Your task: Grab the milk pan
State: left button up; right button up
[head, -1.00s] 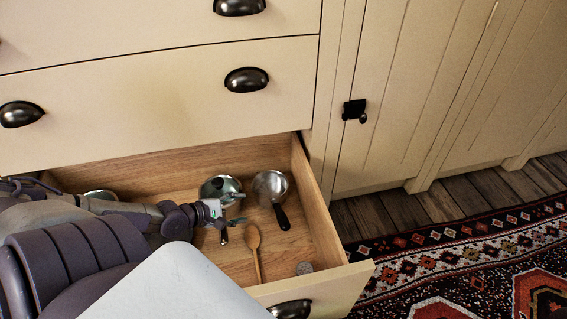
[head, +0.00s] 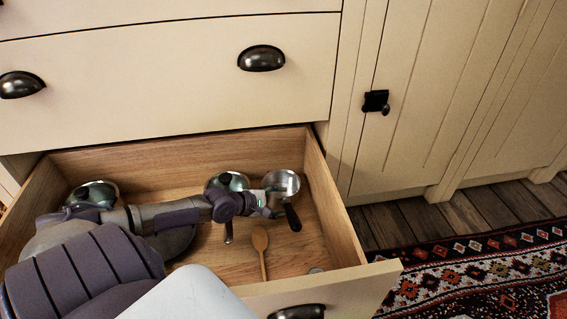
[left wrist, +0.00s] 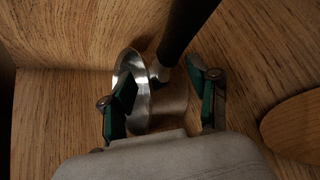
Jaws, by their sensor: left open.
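The milk pan, a small steel pan (head: 284,181) with a dark handle (head: 293,218), sits in the open drawer, toward its back right. My left gripper (head: 271,203) is low in the drawer, at the pan's near left side in the head view. Whether a finger touches the pan, I cannot tell. My right gripper is not in view.
The wooden drawer (head: 345,220) also holds another steel pan or ladle (head: 228,181), a wooden spoon (head: 261,240) and a steel lid or bowl (head: 95,194) at left. The drawer's right wall is close to the pan. A patterned rug (head: 480,265) lies outside.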

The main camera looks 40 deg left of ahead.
pick_arm(q)
jog(key=shift+w+d+f, duration=0.1)
jog(key=shift+w+f, duration=0.2)
jog(key=shift+w, duration=0.05)
jog(key=shift+r, duration=0.1)
grip_shut()
